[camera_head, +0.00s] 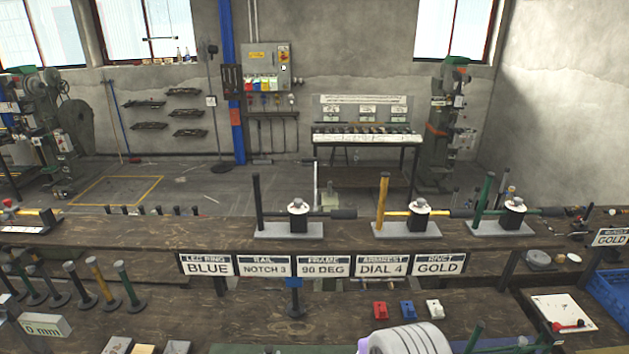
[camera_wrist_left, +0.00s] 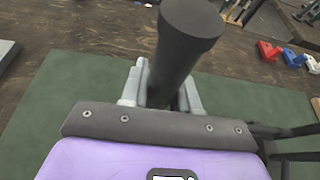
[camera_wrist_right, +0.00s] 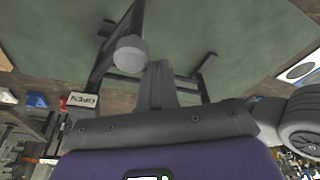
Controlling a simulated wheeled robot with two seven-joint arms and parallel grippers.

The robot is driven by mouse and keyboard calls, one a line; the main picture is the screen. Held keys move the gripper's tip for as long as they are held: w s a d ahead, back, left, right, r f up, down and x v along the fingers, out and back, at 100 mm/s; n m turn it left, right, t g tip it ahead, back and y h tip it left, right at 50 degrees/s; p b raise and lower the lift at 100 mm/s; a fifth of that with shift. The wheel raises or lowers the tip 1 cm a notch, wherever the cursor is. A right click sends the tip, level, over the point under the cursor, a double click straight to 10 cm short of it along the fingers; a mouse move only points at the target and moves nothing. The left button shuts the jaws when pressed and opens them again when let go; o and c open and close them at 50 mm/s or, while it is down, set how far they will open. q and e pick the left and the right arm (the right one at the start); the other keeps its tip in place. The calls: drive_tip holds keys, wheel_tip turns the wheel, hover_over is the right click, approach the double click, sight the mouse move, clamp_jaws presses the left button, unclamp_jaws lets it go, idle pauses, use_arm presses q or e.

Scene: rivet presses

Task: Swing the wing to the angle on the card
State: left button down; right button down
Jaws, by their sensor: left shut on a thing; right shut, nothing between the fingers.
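The card marked FRAME 90 DEG (camera_head: 323,265) hangs in the middle of the card row in the head view. In the left wrist view my left gripper (camera_wrist_left: 162,85) is shut on a dark round post (camera_wrist_left: 190,35), which stands up between the fingers. Thin dark bars (camera_wrist_left: 292,132) lie to its right. In the right wrist view my right gripper (camera_wrist_right: 155,75) is shut and empty, over a dark barred frame (camera_wrist_right: 190,82) on a green mat (camera_wrist_right: 230,30). A grey round-ended post (camera_wrist_right: 130,54) is beside the fingers. I cannot tell the wing's angle.
Red (camera_head: 379,310), blue (camera_head: 410,308) and white (camera_head: 435,309) blocks lie on the near bench. Several bases with posts (camera_head: 288,231) stand on the raised shelf. A white board (camera_head: 562,313) and blue crate (camera_head: 605,290) are at right. An OPEN block (camera_wrist_right: 82,101) shows in the right wrist view.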

drive_tip(key=shift+d, duration=0.1)
drive_tip(key=shift+s+d, duration=0.75)
drive_tip(key=shift+d, duration=0.2)
idle(0.4)
drive_tip(key=shift+s+d, duration=0.2)
drive_tip(key=shift+d, duration=0.3)
drive_tip(key=shift+s+d, duration=0.2)
drive_tip(key=shift+d, duration=0.25)
drive_tip(key=shift+a, duration=0.2)
drive_tip(key=shift+a, duration=1.1)
